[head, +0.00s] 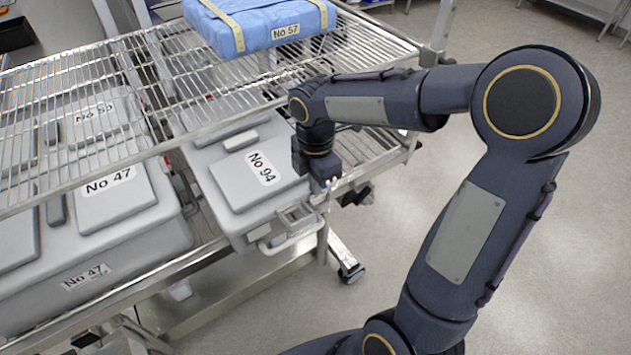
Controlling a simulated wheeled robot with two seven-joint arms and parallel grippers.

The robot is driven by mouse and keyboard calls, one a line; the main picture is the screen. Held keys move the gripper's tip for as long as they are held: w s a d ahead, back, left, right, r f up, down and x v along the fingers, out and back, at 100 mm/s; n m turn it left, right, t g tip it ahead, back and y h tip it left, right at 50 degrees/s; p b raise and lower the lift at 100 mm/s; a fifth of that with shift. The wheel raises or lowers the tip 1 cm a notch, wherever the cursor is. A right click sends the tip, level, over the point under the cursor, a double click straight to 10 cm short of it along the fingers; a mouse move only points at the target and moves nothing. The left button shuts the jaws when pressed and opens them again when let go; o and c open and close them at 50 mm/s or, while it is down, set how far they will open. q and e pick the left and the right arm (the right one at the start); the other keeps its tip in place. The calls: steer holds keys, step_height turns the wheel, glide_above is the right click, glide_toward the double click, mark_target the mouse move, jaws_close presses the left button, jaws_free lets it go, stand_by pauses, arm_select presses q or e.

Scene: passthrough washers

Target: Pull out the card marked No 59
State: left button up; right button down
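My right arm reaches in from the right, and its gripper (328,184) points down at the front right corner of the grey container marked No 94 (228,190). The fingertips are small and partly hidden, so I cannot tell whether they are open or shut, or whether they touch anything. Below them a metal frame or handle (298,217) sits on that container's front. A label (93,112) on a grey lid at the left, under the wire shelf, starts with No 5; its last digit is hard to read. I cannot make out a separate card marked No 59. My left gripper is not in view.
A wire shelf (110,85) spans above the containers and carries a blue wrapped pack marked No 57 (258,26). A grey container marked No 47 (125,240) stands at the left. Open floor (560,230) lies to the right of the rack.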

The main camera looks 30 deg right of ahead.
steer(key=shift+r+p, duration=3.35)
steer(key=shift+r, duration=0.45)
